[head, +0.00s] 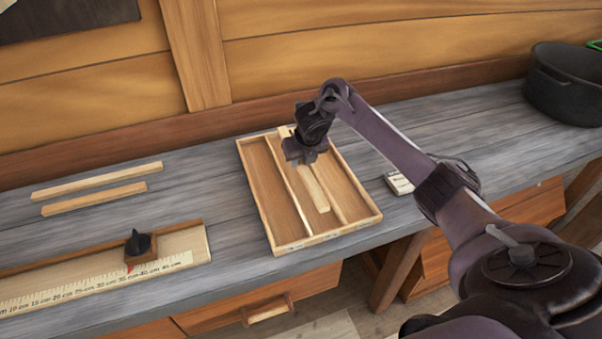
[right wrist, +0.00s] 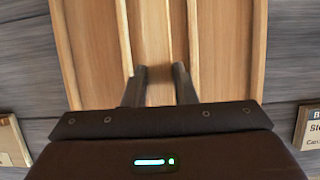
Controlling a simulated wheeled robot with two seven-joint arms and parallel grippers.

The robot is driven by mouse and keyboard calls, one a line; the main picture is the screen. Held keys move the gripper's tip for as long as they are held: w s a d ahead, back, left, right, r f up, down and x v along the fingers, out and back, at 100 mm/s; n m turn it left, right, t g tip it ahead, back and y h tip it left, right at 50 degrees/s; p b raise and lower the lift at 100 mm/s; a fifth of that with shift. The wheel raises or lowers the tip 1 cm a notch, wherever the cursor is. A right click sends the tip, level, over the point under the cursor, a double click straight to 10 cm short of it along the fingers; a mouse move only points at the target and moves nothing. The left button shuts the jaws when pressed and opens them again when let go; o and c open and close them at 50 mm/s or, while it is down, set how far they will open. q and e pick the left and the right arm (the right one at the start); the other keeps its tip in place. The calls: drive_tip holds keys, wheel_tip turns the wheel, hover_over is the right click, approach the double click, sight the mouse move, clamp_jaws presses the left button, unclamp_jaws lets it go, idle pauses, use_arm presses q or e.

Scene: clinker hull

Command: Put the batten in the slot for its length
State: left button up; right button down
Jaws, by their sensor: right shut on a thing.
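The wooden tray (head: 372,214) on the bench has long slots split by two thin dividers. The pale batten (head: 316,190) lies lengthwise along the middle slot, between the dividers. My right gripper (head: 305,160) is over the tray and shut on the batten, which also shows between its fingers in the right wrist view (right wrist: 151,35). I cannot tell if the batten rests on the slot floor. The gripper hides part of it. The outer slots look empty. A measuring board with a ruler (head: 100,285) and a dark stop (head: 138,243) lies at the left. My left gripper is not in view.
Two loose battens, one farther back (head: 98,180) and one nearer (head: 95,199), lie left of the tray. A small labelled box (head: 398,183) sits to its right. A black pot (head: 566,85) stands at the far right. The plank wall rises behind.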

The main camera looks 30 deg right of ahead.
sight(302, 165)
wheel_tip(302, 165, down, 4)
drive_tip(key=shift+r, duration=0.2)
drive_tip(key=shift+f, duration=0.45)
drive_tip(key=c, duration=1.6)
unclamp_jaws()
drive_tip(key=shift+f, duration=0.15)
drive_tip(key=o, duration=0.4)
drive_tip(key=shift+o, duration=0.2)
